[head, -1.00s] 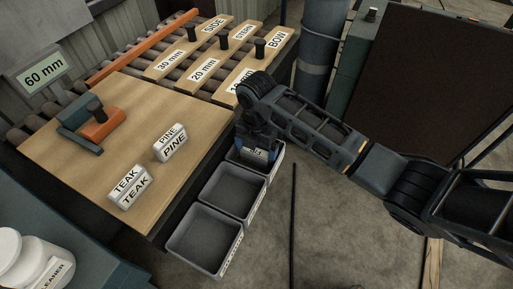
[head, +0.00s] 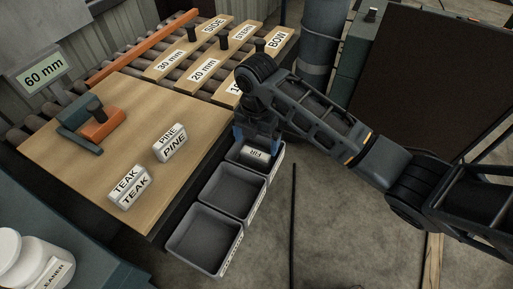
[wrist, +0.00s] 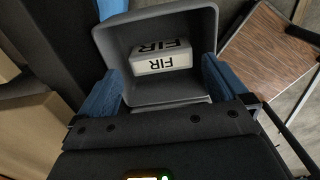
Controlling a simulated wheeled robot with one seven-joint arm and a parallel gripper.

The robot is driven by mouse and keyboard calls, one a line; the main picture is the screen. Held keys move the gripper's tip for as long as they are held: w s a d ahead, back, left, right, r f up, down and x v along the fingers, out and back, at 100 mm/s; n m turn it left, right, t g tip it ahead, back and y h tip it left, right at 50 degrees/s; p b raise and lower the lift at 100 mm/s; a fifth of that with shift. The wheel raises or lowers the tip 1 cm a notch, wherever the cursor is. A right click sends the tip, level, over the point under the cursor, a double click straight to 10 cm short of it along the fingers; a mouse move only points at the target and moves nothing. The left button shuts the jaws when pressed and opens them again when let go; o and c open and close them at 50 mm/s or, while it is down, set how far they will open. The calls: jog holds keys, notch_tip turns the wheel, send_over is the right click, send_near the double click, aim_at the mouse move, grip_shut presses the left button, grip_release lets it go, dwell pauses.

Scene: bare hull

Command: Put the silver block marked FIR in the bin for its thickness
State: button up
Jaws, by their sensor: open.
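The silver block marked FIR (wrist: 162,58) lies inside a grey bin (wrist: 204,25), the farthest of three bins in a row along the table edge. In the head view the FIR block (head: 256,153) shows inside that bin (head: 268,173). My gripper (wrist: 162,85) has its blue fingers spread wide on both sides of the bin's near part, apart from the block. In the head view my gripper (head: 257,140) is above the far bin, empty. The other two bins, middle (head: 230,211) and near (head: 212,260), look empty.
Silver blocks marked PINE (head: 170,143) and TEAK (head: 131,189) stand on the wooden table (head: 75,150). An orange and grey clamp-like tool (head: 97,125) is at its left. Boards labelled 30 mm, 20 mm and partly hidden lie on rollers behind. A sign (head: 44,71) reads 60 mm.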

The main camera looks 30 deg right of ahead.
aim_at(256, 151)
notch_tip(256, 151, up, 8)
dwell(0.7)
